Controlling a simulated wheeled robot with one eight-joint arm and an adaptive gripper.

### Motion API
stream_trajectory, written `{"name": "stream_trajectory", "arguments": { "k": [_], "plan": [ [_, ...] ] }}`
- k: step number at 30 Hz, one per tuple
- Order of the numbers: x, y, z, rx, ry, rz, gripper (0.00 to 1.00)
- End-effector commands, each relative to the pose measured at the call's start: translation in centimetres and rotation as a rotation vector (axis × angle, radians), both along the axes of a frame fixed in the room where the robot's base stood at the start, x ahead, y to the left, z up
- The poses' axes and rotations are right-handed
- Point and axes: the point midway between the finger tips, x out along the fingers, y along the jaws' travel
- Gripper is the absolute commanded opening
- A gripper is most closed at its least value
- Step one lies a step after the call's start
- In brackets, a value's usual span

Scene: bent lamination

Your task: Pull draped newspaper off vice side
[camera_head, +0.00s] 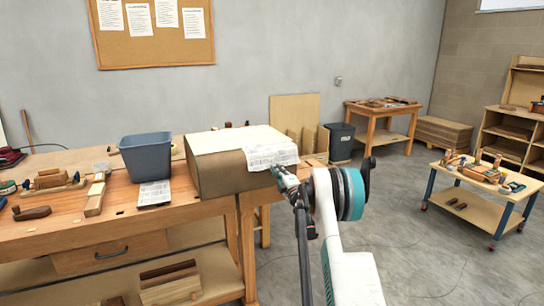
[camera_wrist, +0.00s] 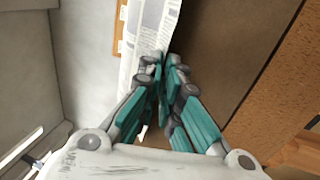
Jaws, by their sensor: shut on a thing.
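The draped newspaper (camera_head: 268,155) is a printed sheet lying over the top right corner of a large brown block-like form (camera_head: 217,172) and hanging down its side. My gripper (camera_head: 284,181) is at the sheet's lower right edge, beside the form's right end. In the wrist view the newspaper (camera_wrist: 148,35) runs between my teal fingers (camera_wrist: 162,85), which are shut on its edge. The brown side (camera_wrist: 225,60) of the form is close to the right of the fingers. I cannot make out the vice; my arm hides part of the bench end.
Open floor (camera_head: 400,220) lies to the right, with a tool cart (camera_head: 480,185) beyond.

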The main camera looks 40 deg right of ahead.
Motion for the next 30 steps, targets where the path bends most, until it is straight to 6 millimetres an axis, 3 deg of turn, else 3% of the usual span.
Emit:
{"name": "stream_trajectory", "arguments": {
  "k": [10,30],
  "plan": [
    [-0.3,0.0,0.4,0.0,0.0,0.0,0.0],
    [-2.7,0.7,3.8,0.0,0.0,0.0,0.0]
  ]
}}
